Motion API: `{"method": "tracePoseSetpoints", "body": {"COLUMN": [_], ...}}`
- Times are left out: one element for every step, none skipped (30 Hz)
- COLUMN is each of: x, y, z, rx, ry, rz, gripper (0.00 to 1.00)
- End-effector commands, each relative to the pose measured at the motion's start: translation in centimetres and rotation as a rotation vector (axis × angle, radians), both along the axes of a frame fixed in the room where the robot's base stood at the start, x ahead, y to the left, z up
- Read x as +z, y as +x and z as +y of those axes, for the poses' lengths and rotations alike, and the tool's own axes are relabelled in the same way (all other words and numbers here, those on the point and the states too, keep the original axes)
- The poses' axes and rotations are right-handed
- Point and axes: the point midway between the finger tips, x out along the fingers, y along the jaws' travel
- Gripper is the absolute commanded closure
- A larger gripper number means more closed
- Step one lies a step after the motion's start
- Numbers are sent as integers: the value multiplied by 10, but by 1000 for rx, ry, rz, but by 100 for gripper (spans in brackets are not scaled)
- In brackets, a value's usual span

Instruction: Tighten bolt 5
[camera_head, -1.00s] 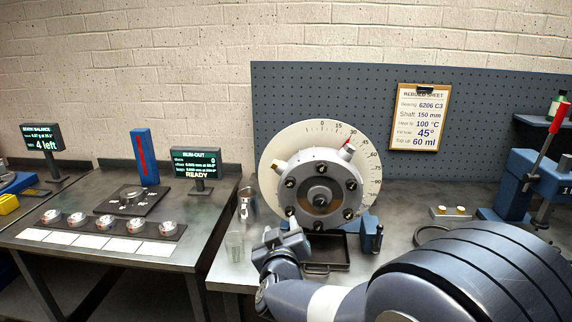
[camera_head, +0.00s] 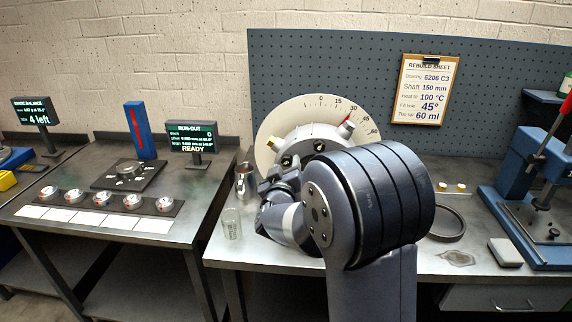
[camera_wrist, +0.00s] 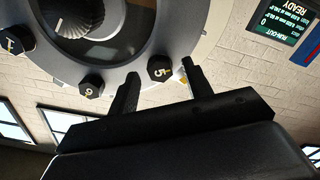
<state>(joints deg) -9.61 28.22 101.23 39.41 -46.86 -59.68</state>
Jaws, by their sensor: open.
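The rotor housing (camera_head: 312,133) stands in front of a white degree dial (camera_head: 288,117). My arm hides most of its face in the head view. In the wrist view, the round flange (camera_wrist: 122,73) carries dark hex bolts with yellow numbers. Bolt 5 (camera_wrist: 160,68) is at the flange's lower right. Another bolt (camera_wrist: 90,86), its number reading like 6 or 9, is to its left, and a further bolt (camera_wrist: 14,42) is at far left. My gripper (camera_wrist: 162,78) is open and empty, its two dark fingers on either side of bolt 5 in the picture. I cannot tell whether they touch it.
A glass beaker (camera_head: 231,224) and a metal cup (camera_head: 245,181) stand left of my arm. A dark ring (camera_head: 447,224) and a blue press (camera_head: 525,170) are at right. The run-out display (camera_head: 191,136) reads READY. The left table holds several round parts on a strip (camera_head: 90,202).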

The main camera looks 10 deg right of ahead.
Motion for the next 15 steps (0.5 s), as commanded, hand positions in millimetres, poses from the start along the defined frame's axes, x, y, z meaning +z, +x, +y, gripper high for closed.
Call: {"method": "tracePoseSetpoints", "body": {"x": [0, 0, -1, -1, -1, -1, -1, -1, -1, -1, -1, -1, -1, -1, 0], "y": [3, 5, 6, 6, 7, 7, 7, 7, 7, 7, 7, 7, 7, 7, 7], "z": [-1, -2, -2, -3, -3, -3, -3, -3, -3, -3, -3, -3, -2, -2, -2], "rx": [-1, -1, -1, -1, -1, -1, -1, -1, -1, -1, -1, -1, -1, -1, -1], "ry": [0, 1, 1, 1, 1, 1, 1, 1, 1, 1, 1, 1, 1, 1, 1], "rz": [1, 2, 2, 1, 1, 1, 1, 1, 1, 1, 1, 1, 1, 1, 1], "gripper": [53, 53, 53, 53, 53, 53, 53, 53, 53, 53, 53, 54, 57, 59, 63]}}
